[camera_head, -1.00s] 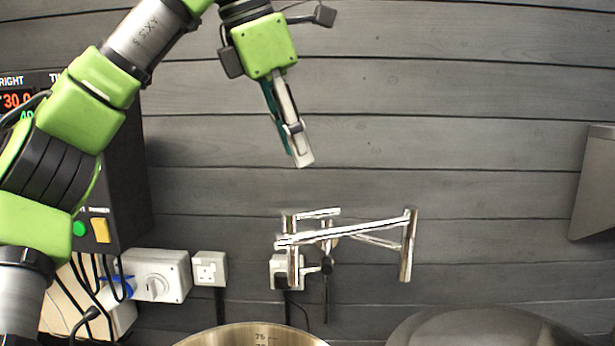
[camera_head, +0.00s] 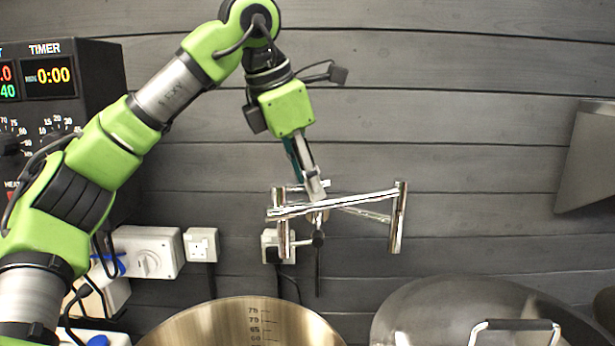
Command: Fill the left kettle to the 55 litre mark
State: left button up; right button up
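The left kettle (camera_head: 185,328) stands open at the bottom of the view. Scale marks from 75 down to about 60 show on its inner wall; the lower wall and any liquid are hidden below the frame. A chrome swing-arm tap (camera_head: 335,206) is on the wall above. Its downward spout (camera_head: 397,218) hangs at the right, roughly above the gap between the kettles. My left gripper (camera_head: 317,192) points down, its tips overlapping the tap's upper left part. I cannot tell whether it touches the tap or whether its fingers are apart. My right gripper is out of view.
A kettle with a domed lid (camera_head: 430,300) and handle (camera_head: 515,325) stands at the right. A black control box (camera_head: 95,75) with a timer reading 0:00 is at the left. Sockets (camera_head: 202,244) line the wall. A grey metal panel (camera_head: 590,155) juts in at right.

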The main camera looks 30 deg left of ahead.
pick_arm(q)
grip_shut()
jog(key=shift+s+d+r+m+h+p, duration=0.2)
jog(key=shift+s+m+h+p, duration=0.2)
jog(key=shift+m+p, duration=0.5)
jog(key=shift+s+d+f+m+g+h+p, duration=0.15)
jog(key=shift+s+m+g+h+p, duration=0.35)
jog(key=shift+m, duration=0.8)
jog(key=shift+s+d+m+g+h+p, duration=0.35)
jog(key=shift+m+p, duration=0.45)
jog(key=shift+m, duration=0.5)
jog(key=shift+s+f+m+g+h+p, duration=0.1)
jog(key=shift+s+m+g+h+p, duration=0.3)
jog(key=shift+m, duration=0.9)
jog(key=shift+s, duration=0.25)
